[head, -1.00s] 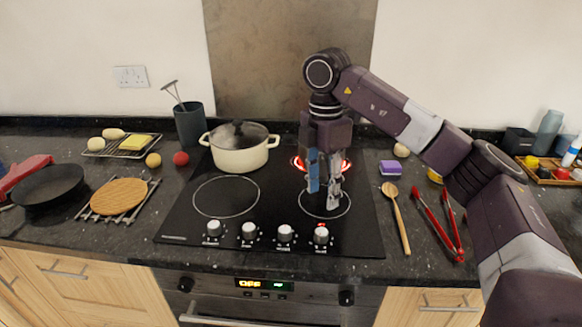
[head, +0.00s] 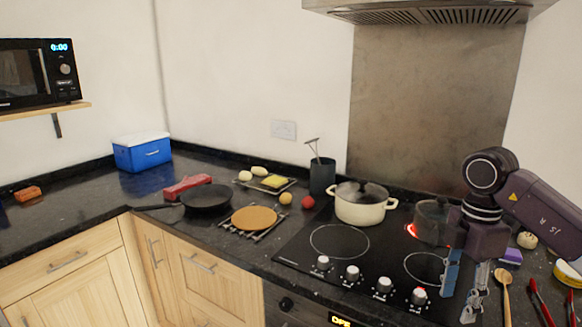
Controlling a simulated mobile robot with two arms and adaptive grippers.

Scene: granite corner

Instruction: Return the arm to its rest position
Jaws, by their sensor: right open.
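My right arm (head: 545,205) comes in from the right edge and bends over the right side of the hob. My right gripper (head: 459,298) hangs down from it, fingers apart and empty. It shows in front of the front right ring of the hob (head: 318,265); I cannot tell its exact height above the surface. My left arm and left gripper are not in view.
A dark pot (head: 431,222) stands on the red-glowing back right burner, close behind my right gripper. A lidded cream pot (head: 360,203) stands on the back left. A wooden spoon (head: 505,295) and red tongs (head: 541,303) lie right. Bare counter (head: 85,205) is left.

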